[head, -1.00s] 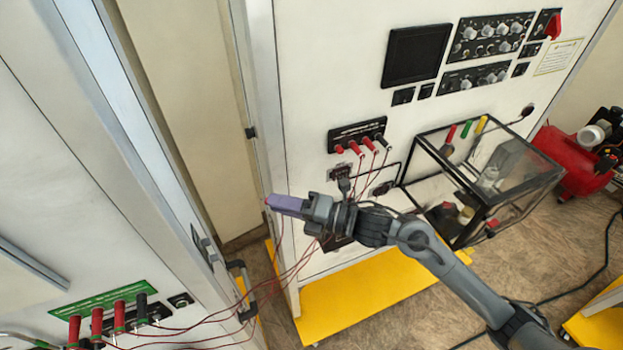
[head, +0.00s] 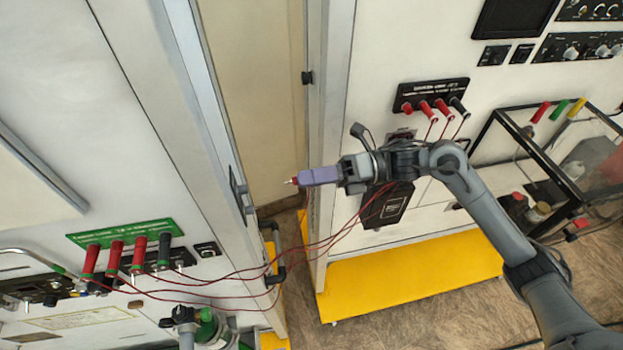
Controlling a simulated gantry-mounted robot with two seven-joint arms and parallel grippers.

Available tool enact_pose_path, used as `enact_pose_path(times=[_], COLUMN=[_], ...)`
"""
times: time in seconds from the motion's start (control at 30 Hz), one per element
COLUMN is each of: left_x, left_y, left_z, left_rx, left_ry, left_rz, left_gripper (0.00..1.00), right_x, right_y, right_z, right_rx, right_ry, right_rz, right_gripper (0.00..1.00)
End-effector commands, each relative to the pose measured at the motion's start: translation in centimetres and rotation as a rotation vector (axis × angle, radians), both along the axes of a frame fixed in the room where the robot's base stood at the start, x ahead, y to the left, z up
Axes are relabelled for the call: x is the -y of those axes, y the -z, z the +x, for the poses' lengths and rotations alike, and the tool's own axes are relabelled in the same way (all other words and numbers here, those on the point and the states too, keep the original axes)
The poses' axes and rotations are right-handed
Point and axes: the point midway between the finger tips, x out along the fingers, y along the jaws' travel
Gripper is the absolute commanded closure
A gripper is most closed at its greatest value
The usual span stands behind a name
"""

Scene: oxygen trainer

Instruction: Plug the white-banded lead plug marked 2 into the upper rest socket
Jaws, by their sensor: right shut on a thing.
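My right gripper (head: 305,178), with purple-grey fingers, is shut on a small red plug (head: 292,181) that pokes out left of the fingertips. Most of the plug is hidden, and its band and number cannot be seen. It is held in front of the gap between the two cabinets. A green-labelled panel (head: 125,232) on the left cabinet carries red and black plugs (head: 140,252) with leads. A black panel (head: 430,91) on the right cabinet carries more red and black plugs. I cannot tell which socket is the upper rest socket. My left gripper is not in view.
Dark red leads (head: 235,275) sag between the left panel and a black box (head: 387,205) on the right cabinet. A black handle (head: 275,262) juts from the left cabinet edge. A glass-sided frame (head: 560,160) stands right. A green fitting (head: 208,328) is at bottom left.

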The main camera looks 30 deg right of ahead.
Motion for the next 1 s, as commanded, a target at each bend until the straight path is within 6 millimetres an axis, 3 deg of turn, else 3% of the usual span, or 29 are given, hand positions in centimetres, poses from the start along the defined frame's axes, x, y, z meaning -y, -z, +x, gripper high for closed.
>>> enact_pose_path(times=[0.4,1.0], left_x=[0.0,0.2], left_y=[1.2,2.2], left_z=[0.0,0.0], left_rx=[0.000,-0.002], left_ry=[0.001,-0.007], left_rz=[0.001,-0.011], left_gripper=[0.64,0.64], right_x=[0.2,-4.5], right_y=[0.3,0.1], right_z=[0.0,1.5], right_rx=[-0.006,-0.006], right_ry=[0.000,-0.001], right_rz=[0.001,0.003], right_gripper=[1.00,1.00])
